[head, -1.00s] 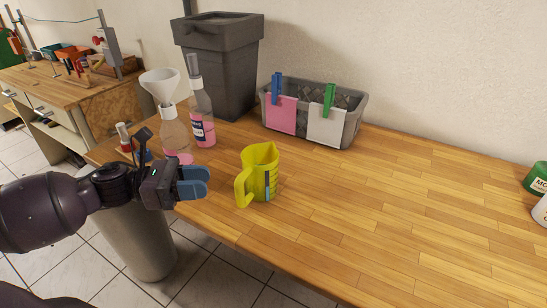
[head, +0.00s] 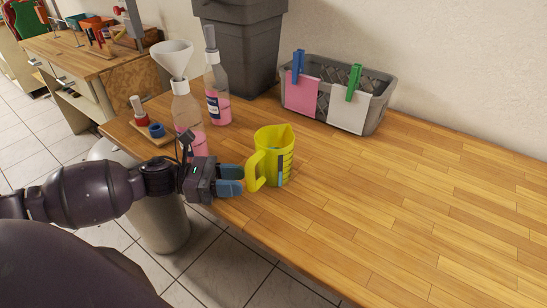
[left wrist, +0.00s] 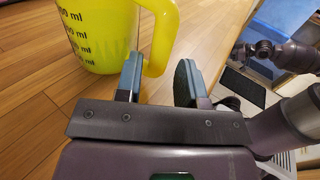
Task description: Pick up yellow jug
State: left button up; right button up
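The yellow jug (head: 279,149) stands upright on the wooden worktop near its front edge, its handle turned left toward my left gripper. In the left wrist view the jug (left wrist: 95,30) fills the upper left, with black ml markings. My left gripper (head: 243,181) is open beside the handle, low over the worktop. In the left wrist view its two fingertips (left wrist: 160,65) are spread, with the lower handle at the gap between them; contact cannot be told. Dark arm parts show at the right of that view; the right gripper cannot be made out clearly.
A pink-liquid bottle with a white funnel (head: 172,58) and a spray bottle (head: 218,95) stand left of the jug. Behind are a grey basket (head: 375,115) with clipped cloths and a grey bin (head: 240,45). The worktop (head: 420,210) right of the jug is clear.

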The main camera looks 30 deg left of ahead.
aim_at(270, 161)
pick_arm(q)
jog(key=shift+x, duration=2.75)
grip_shut()
